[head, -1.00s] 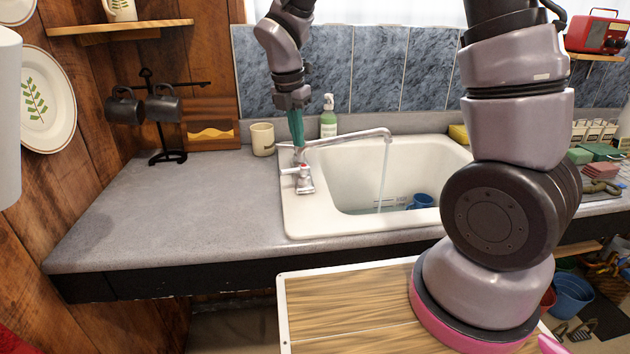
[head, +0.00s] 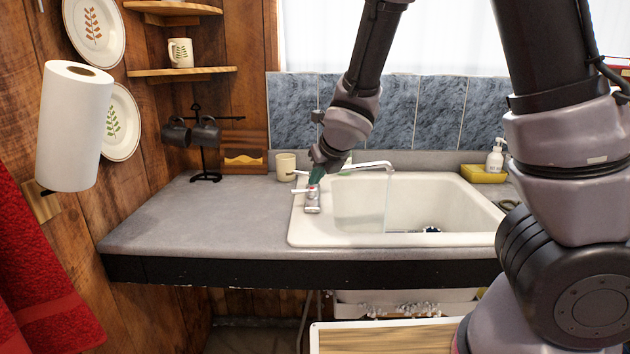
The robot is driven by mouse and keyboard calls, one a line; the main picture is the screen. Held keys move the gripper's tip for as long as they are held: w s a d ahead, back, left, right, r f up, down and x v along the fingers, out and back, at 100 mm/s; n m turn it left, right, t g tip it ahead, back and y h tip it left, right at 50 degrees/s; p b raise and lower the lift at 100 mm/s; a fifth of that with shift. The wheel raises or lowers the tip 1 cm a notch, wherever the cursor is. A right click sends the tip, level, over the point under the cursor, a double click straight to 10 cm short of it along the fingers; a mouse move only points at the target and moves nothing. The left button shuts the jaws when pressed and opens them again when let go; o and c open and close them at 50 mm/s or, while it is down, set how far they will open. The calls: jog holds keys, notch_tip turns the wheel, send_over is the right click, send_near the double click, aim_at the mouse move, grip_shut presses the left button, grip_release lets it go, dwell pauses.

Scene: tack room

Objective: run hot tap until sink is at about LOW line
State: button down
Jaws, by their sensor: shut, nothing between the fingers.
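The white sink (head: 345,238) is set into the grey counter. The chrome tap (head: 312,202) stands at its left rim, with its spout (head: 362,166) reaching right over the basin. A thin stream of water (head: 387,205) falls from the spout. My gripper (head: 316,177), with teal fingers, is shut and empty, pointing down just above the tap body and its handles; I cannot tell whether it touches them. A small dark and bluish object (head: 431,229) shows low in the basin. The front rim hides most of the bottom, and no LOW line or clear water level can be made out.
A beige cup (head: 286,165) stands behind the tap. A mug rack (head: 205,150) is at the counter's back left. A yellow holder (head: 483,173) with a white bottle (head: 495,152) is at the back right. The left counter (head: 190,215) is clear.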

aim_at(296, 192)
jog(key=x, duration=0.8)
jog(key=shift+d, duration=0.1)
jog(key=shift+w+a+f, duration=0.1)
jog(key=shift+w+a, duration=0.2)
jog(key=shift+w, duration=0.3)
jog(key=shift+w+a+f, duration=0.15)
jog(key=shift+w+a, duration=0.1)
jog(key=shift+w, duration=0.4)
jog(key=shift+w+a+f, duration=0.15)
jog(key=shift+w+a, duration=0.25)
jog(key=shift+w, duration=0.2)
jog(key=shift+w+a+m+h, duration=0.1)
jog(key=shift+a+m+h, duration=0.25)
jog(key=shift+m, duration=0.15)
jog(key=shift+w+a, duration=0.25)
jog(key=shift+w, duration=0.05)
jog(key=shift+w+a, duration=0.35)
jog(key=shift+w, duration=0.25)
jog(key=shift+s, duration=0.1)
